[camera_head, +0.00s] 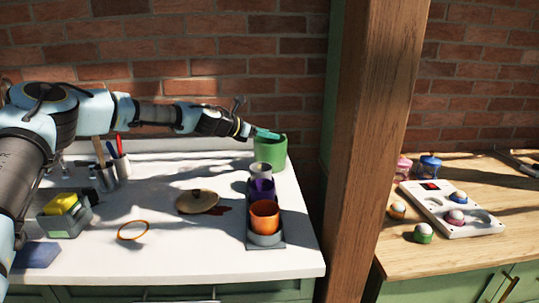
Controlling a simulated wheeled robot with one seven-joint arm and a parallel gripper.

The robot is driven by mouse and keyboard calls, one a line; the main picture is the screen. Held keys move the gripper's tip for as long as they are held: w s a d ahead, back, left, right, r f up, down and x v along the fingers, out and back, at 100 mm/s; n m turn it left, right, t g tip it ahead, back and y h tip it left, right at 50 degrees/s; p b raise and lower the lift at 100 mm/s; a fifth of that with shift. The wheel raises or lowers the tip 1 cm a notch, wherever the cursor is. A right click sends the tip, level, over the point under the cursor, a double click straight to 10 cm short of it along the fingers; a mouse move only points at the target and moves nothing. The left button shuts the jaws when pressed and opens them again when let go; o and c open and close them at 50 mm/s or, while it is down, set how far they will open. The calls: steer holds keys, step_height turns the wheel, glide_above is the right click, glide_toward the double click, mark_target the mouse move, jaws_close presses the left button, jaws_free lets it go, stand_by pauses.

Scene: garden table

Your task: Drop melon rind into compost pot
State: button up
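The green pot (270,154) stands upright at the back right of the white counter, and I take it as the compost pot. My gripper (258,132) is at the pot's rim, reaching in from the left. A thin teal-green piece (268,134) shows at its tip, over the pot's opening. It may be the melon rind, but it is too small to be sure. The fingers are too small to tell open from shut. The pot's inside is hidden. A round tan lid-like disc (197,202) lies mid-counter, with a dark reddish patch (218,210) beside it.
A tray (266,246) with orange (265,214), purple (262,189) and pale cups stands in front of the pot. A wooden post (360,150) stands right.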

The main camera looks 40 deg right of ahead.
steer(key=shift+o, duration=0.2)
steer(key=b+v, duration=0.3)
steer(key=v, duration=0.7)
steer(key=shift+a, duration=0.35)
steer(key=shift+w+r, duration=0.1)
steer(key=shift+r, duration=0.05)
